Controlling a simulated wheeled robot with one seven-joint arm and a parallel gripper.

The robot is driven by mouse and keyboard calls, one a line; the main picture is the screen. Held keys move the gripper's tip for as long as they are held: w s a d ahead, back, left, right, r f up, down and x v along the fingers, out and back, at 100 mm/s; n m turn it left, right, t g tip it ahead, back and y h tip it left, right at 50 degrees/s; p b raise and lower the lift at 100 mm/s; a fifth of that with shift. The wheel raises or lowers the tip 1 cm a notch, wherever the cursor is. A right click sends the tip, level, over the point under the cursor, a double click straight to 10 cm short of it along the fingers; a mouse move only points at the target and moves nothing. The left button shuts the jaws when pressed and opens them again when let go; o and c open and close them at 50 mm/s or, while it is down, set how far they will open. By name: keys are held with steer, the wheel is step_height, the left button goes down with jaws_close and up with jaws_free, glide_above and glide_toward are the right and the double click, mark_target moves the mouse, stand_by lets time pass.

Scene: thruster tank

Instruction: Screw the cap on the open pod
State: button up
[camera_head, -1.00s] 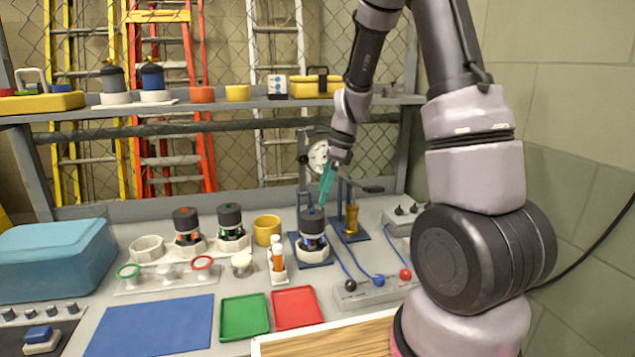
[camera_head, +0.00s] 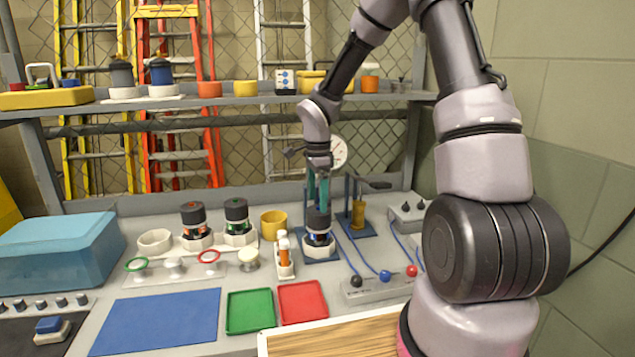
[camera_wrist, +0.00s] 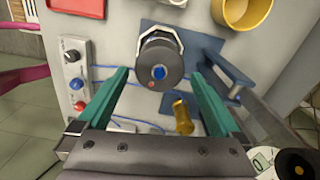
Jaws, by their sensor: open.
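A pod with a dark round top and a white hex base (camera_head: 319,249) stands upright on a blue plate in the middle of the bench. Its dark cap-like top (camera_wrist: 157,50) has a blue centre in the wrist view. I cannot tell whether that top is screwed down. My gripper (camera_head: 318,194) points down just above this pod. In the wrist view, its teal fingers (camera_wrist: 160,76) are open, with the top between and beyond their tips. Two similar dark-topped pods, one with orange (camera_head: 194,218) and one with green (camera_head: 237,216), stand to the left.
A yellow cup (camera_head: 272,223) stands left of the pod. A stand with a brass cylinder (camera_head: 358,212) is close on its right. In front are an orange-and-white tube holder (camera_head: 284,257) and a cabled control box (camera_head: 372,288). A shelf (camera_head: 250,101) runs behind, above the bench.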

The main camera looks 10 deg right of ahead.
mark_target(317, 207)
steer(key=shift+f, duration=2.3)
steer(key=c, duration=1)
steer(key=o, duration=0.5)
steer(key=c, duration=0.4)
